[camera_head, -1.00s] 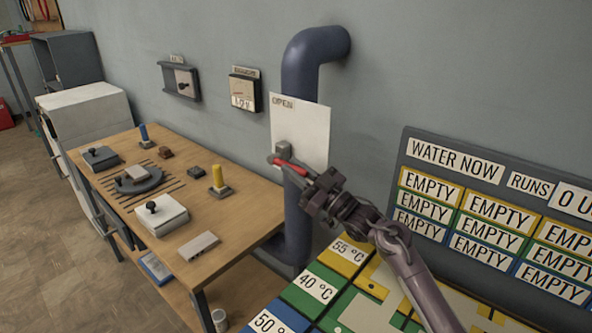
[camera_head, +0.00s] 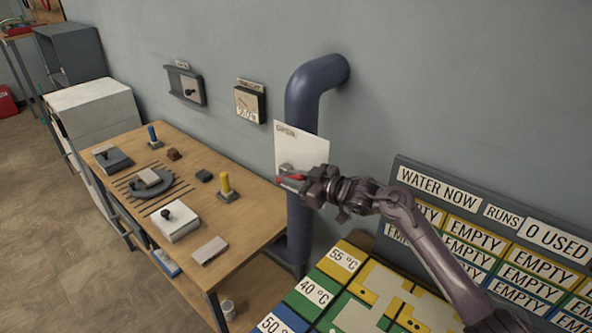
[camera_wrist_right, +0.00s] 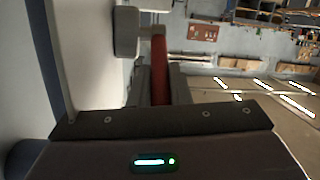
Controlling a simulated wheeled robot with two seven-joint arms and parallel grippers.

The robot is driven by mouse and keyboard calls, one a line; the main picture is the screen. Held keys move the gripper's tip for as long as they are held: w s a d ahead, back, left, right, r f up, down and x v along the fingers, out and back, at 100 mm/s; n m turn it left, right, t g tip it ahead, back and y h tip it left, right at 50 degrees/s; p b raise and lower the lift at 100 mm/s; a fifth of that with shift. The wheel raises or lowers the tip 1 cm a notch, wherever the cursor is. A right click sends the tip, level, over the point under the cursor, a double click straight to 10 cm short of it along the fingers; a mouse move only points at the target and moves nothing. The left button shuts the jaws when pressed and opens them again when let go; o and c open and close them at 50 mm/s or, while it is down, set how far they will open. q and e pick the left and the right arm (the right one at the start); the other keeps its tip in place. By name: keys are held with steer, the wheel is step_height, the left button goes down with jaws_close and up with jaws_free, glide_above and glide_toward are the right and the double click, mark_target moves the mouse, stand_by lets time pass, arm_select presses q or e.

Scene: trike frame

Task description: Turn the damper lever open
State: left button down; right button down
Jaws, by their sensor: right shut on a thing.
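The damper lever (camera_head: 290,178) has a red handle and sits on a grey pivot block at the white plate (camera_head: 311,150) marked OPEN, on the dark blue duct (camera_head: 296,108). My right gripper (camera_head: 303,182) is shut on the red handle. In the right wrist view the red handle (camera_wrist_right: 159,68) lies between the two fingers of the gripper (camera_wrist_right: 160,85), beside the grey pivot block (camera_wrist_right: 126,32). The lever's far end is partly hidden by the gripper. My left gripper is not in view.
A wooden workbench (camera_head: 245,210) with several blocks and pegs stands left of the duct. A board of coloured temperature tiles (camera_head: 340,262) lies below my right arm. A dark sign panel (camera_head: 415,165) leans at the right. Wall boxes hang above the bench.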

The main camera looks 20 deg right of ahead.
steer(key=shift+w+r+p, duration=0.1)
steer(key=shift+r+p, duration=0.15)
steer(key=shift+p, duration=0.1)
steer(key=c, duration=1.3)
jaws_free()
steer(key=shift+c, duration=0.2)
steer(key=shift+f, duration=0.1)
steer(key=shift+s+d, duration=0.2)
steer(key=shift+s, duration=0.05)
steer(key=b+v, duration=0.2)
steer(key=v, duration=0.5)
steer(key=shift+r+b, duration=0.3)
steer(key=shift+b, duration=0.1)
